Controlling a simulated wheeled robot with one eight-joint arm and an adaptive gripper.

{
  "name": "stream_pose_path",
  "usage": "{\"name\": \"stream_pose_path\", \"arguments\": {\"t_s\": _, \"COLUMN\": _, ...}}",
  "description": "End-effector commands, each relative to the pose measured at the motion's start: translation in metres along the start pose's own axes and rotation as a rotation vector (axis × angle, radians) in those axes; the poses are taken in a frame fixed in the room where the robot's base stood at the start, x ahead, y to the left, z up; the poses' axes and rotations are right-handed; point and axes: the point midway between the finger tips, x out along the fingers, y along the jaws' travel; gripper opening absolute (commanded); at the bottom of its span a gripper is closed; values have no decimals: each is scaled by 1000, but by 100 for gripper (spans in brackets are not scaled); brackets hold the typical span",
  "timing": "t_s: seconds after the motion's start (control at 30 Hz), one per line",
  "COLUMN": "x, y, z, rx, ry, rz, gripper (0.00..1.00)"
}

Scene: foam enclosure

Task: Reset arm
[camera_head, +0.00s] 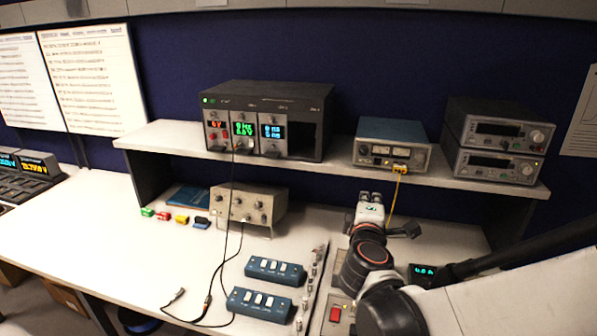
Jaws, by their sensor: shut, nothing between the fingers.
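My arm reaches in from the lower right, with its dark, orange-ringed joints in front of the bench. My gripper (371,197) is at its far end, white and dark, in front of the shelf's underside. It is shut, with nothing seen in it. My arm hides part of the bench and of a panel with a red switch (335,314).
A raised shelf (345,167) carries a black instrument rack (270,118), a small blue-topped meter (392,145) and two stacked units (500,140). A yellow cable (396,190) hangs close to my gripper.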

Motion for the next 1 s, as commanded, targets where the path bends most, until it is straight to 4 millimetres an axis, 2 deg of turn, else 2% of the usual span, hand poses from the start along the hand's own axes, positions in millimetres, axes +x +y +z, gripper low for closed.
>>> {"name": "stream_pose_path", "arguments": {"t_s": 0.03, "x": -10, "y": 0, "z": 1, "rx": 14, "ry": 5, "rz": -8, "gripper": 0}}
{"name": "stream_pose_path", "arguments": {"t_s": 0.07, "x": -10, "y": -1, "z": 4, "rx": 31, "ry": 0, "rz": -18, "gripper": 0}}
{"name": "stream_pose_path", "arguments": {"t_s": 0.27, "x": -30, "y": -11, "z": 40, "rx": 267, "ry": -84, "rz": -155, "gripper": 0}}
{"name": "stream_pose_path", "arguments": {"t_s": 0.5, "x": -80, "y": -40, "z": 77, "rx": 640, "ry": -215, "rz": -385, "gripper": 0}}
{"name": "stream_pose_path", "arguments": {"t_s": 0.7, "x": -136, "y": -68, "z": 86, "rx": 939, "ry": -312, "rz": -585, "gripper": 0}}
{"name": "stream_pose_path", "arguments": {"t_s": 0.9, "x": -190, "y": -88, "z": 78, "rx": 1174, "ry": -378, "rz": -758, "gripper": 0}}
{"name": "stream_pose_path", "arguments": {"t_s": 1.0, "x": -214, "y": -90, "z": 76, "rx": 1246, "ry": -388, "rz": -803, "gripper": 0}}
